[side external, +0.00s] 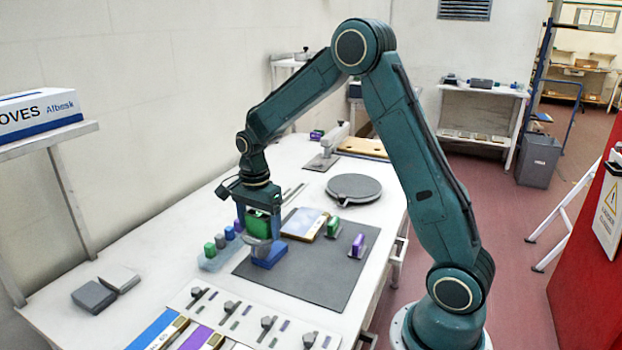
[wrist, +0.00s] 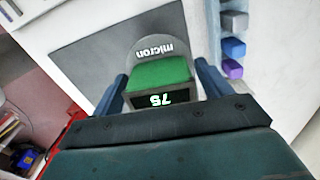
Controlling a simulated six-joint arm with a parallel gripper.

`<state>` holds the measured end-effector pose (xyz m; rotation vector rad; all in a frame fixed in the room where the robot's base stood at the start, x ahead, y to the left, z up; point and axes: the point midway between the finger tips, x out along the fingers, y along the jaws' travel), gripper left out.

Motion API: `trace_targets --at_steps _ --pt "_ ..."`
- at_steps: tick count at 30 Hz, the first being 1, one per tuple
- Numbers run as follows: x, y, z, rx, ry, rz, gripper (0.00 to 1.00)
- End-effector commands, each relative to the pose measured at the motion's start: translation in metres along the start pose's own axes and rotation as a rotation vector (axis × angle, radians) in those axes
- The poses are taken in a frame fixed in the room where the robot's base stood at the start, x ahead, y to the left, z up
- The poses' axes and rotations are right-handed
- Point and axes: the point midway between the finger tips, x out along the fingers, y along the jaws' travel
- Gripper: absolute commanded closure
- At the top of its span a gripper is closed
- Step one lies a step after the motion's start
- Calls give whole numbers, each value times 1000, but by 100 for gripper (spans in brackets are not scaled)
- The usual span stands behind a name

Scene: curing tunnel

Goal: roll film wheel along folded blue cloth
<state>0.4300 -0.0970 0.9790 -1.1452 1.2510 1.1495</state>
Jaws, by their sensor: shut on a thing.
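My gripper (side external: 257,218) is shut on the film wheel, which has a green body (side external: 258,226) and a grey round lower part. In the wrist view the film wheel (wrist: 160,72) sits between my blue fingers, with "micron" on its grey face and a display reading 75. The folded blue cloth (side external: 268,257) lies on the dark grey mat (side external: 315,275), directly below the wheel in the side view. I cannot tell whether the wheel touches the cloth. The cloth does not show clearly in the wrist view.
A pale blue rack (side external: 214,262) with several coloured pieces stands just left of the cloth. Green (side external: 333,227) and purple (side external: 357,244) pieces on stands and a flat framed panel (side external: 305,223) are to the right. A round grey plate (side external: 354,188) lies behind. The mat's front is clear.

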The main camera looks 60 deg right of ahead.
Motion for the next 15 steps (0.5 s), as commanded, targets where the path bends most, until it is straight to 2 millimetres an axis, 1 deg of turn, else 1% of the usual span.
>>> trace_targets --at_steps 9,15 --pt "-13 -1 0 0 1 -5 50" --pt "-18 -1 0 0 1 -5 50"
